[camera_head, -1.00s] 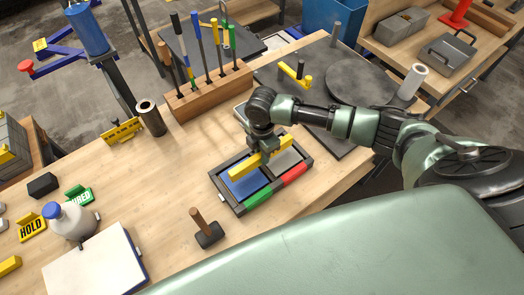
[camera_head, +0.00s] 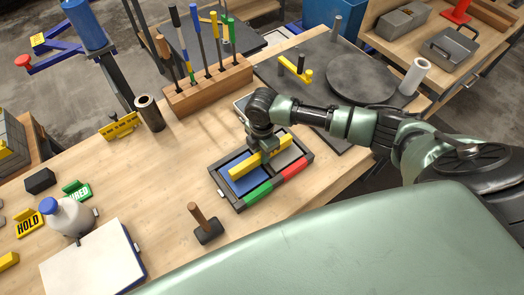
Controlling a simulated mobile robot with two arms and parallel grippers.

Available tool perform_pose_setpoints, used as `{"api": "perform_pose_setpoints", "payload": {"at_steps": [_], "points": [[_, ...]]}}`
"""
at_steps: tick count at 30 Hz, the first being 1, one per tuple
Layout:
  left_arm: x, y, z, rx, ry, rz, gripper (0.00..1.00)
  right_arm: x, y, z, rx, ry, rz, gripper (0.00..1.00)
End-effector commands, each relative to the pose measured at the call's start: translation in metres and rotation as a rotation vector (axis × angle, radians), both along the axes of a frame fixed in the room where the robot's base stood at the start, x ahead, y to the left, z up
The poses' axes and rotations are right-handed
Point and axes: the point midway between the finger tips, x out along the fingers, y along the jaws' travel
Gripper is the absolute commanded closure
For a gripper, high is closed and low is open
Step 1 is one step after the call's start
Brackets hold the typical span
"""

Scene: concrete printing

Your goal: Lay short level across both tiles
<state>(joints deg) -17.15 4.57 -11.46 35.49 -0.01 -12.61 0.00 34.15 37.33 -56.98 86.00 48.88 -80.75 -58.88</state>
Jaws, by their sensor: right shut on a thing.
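The short yellow level (camera_head: 244,168) is in my right gripper (camera_head: 264,156), which is shut on it. The level lies across the upper part of a dark tray (camera_head: 238,206), over the blue tile (camera_head: 247,182) on the left and the grey tile (camera_head: 287,156) on the right. I cannot tell whether it touches the tiles. The gripper hides its middle. The tray's front edge has a green strip (camera_head: 257,193) and a red strip (camera_head: 295,168). My left gripper is not in view.
A small mallet (camera_head: 207,232) stands in front of the tray. A wooden tool rack (camera_head: 209,88) and a dark cup (camera_head: 150,114) stand behind. A white bottle (camera_head: 68,217), a notebook (camera_head: 92,265) and a HOLD sign (camera_head: 29,223) are at left. The table's left middle is clear.

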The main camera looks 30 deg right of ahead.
Motion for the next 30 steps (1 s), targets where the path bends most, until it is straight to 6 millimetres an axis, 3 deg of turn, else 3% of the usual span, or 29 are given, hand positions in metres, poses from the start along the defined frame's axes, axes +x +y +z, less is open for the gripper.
{"api": "perform_pose_setpoints", "payload": {"at_steps": [21, 22, 24, 30], "points": [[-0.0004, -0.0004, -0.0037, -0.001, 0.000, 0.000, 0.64, 0.0002, 0.0001, -0.0089, 0.000, 0.000, 0.000, 1.00], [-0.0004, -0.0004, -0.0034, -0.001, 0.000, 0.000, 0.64, 0.0002, 0.0001, -0.0084, 0.000, 0.000, 0.000, 0.70], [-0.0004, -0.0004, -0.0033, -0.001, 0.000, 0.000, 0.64, 0.0002, 0.0001, -0.0083, 0.000, 0.000, 0.000, 0.53], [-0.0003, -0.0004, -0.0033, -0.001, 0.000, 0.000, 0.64, 0.0001, 0.0001, -0.0083, 0.000, 0.000, 0.000, 0.53]]}}
